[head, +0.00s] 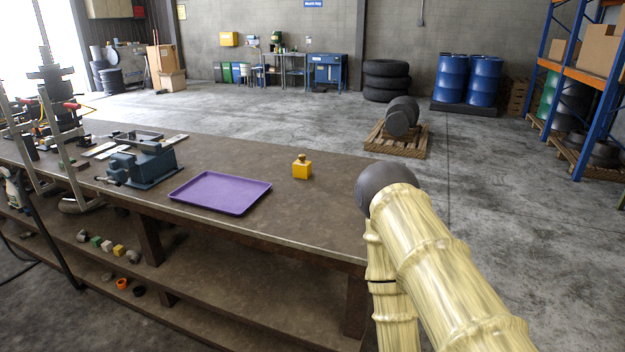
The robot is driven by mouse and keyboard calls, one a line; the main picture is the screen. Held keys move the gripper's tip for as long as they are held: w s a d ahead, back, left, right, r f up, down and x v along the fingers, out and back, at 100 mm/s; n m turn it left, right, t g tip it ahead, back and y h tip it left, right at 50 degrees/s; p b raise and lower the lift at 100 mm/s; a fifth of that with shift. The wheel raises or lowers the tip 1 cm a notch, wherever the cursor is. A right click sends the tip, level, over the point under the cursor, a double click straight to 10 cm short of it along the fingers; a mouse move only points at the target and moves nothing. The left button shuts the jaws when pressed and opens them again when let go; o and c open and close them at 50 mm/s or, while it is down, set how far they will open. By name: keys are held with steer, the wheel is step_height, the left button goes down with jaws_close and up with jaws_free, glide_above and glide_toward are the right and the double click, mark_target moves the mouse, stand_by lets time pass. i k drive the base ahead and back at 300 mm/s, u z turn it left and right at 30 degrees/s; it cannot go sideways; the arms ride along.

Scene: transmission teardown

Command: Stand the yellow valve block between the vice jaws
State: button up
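The yellow valve block (302,171) stands upright on the workbench, to the right of the purple tray and apart from it. It has a small rounded knob on top. The blue bench vice (147,166) sits further left on the bench, beyond the tray's left end. I see no block in the vice, but its jaw gap is too small to make out clearly. My arm rises at the lower right in the head view, and my gripper is not in view.
The purple tray (222,192) lies empty between vice and block. The workbench (300,213) is bare around the block. Metal stands crowd the bench's left end. A lower shelf (230,298) holds small parts.

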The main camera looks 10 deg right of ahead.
mark_target(141, 158)
steer(key=k, duration=1.1)
steer(key=u, duration=0.6)
steer(key=i, duration=1.2)
steer(key=z, duration=0.65)
steer(key=i, duration=0.4)
steer(key=z, duration=0.45)
